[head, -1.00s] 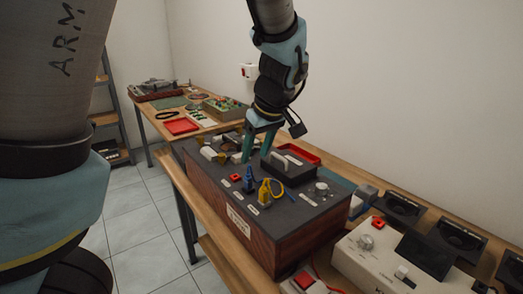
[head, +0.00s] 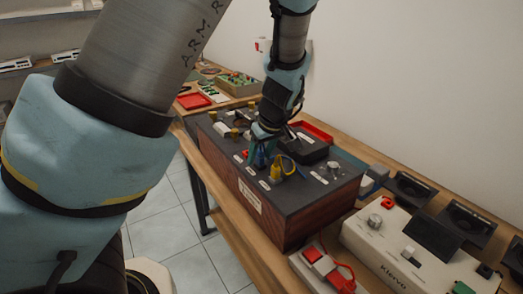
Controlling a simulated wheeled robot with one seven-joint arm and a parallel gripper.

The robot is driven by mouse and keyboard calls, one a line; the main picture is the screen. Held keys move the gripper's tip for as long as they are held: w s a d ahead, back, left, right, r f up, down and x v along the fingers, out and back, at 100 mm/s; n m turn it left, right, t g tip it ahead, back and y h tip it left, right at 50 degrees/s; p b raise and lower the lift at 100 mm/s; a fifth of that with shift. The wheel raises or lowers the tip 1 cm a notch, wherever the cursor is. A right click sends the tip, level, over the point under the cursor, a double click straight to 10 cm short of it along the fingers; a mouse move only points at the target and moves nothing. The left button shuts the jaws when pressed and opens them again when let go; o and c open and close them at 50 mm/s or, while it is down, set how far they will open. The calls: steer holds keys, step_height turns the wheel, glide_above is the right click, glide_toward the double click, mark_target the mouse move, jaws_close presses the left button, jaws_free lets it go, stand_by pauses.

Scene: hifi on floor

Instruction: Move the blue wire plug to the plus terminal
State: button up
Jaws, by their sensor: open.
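The blue plug (head: 260,158) stands upright on the dark top of a wooden-sided box (head: 310,193).
A black raised block (head: 308,150) and a metal knob (head: 333,167) sit on the box top, close to my gripper. A white device (head: 400,245) and a red switch (head: 325,265) stand at the right front. A red tray (head: 193,101) lies behind.

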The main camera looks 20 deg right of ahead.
mark_target(260, 153)
steer(key=shift+c, duration=0.3)
jaws_close()
stand_by(0.6)
stand_by(1.5)
steer(key=shift+r+p, duration=0.6)
stand_by(0.8)
steer(key=shift+r+p, duration=1.65)
steer(key=shift+r, duration=0.05)
